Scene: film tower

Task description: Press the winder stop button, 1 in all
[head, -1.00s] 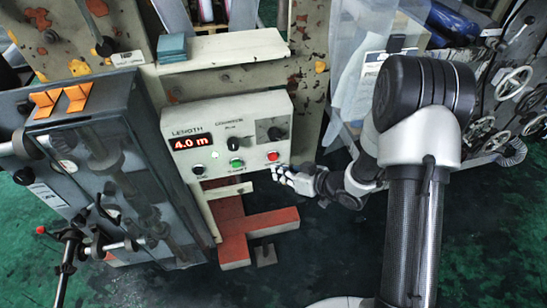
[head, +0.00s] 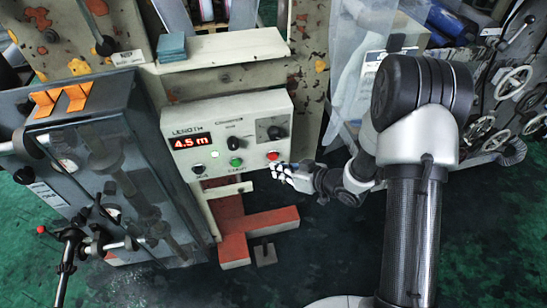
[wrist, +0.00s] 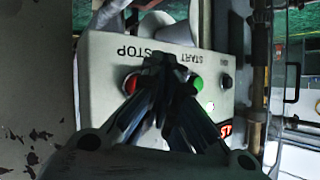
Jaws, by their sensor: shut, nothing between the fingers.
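The stop button is the red button (head: 273,155) at the lower right of the cream control box (head: 225,105). In the wrist view the red button (wrist: 131,83) sits under the word STOP, partly hidden by my fingers. A green button (head: 236,162), labelled START in the wrist view, is beside it. My gripper (head: 275,168) is shut and empty, its tips right by the red button. In the wrist view my fingertips (wrist: 163,62) lie between the red button and the green one (wrist: 197,83). I cannot tell whether they touch the red button.
Black knobs sit on the box. A grey machine with orange switches (head: 62,98) stands to the left. A red base (head: 245,238) is below the box. Plastic-wrapped goods and handwheels (head: 514,82) are at the right.

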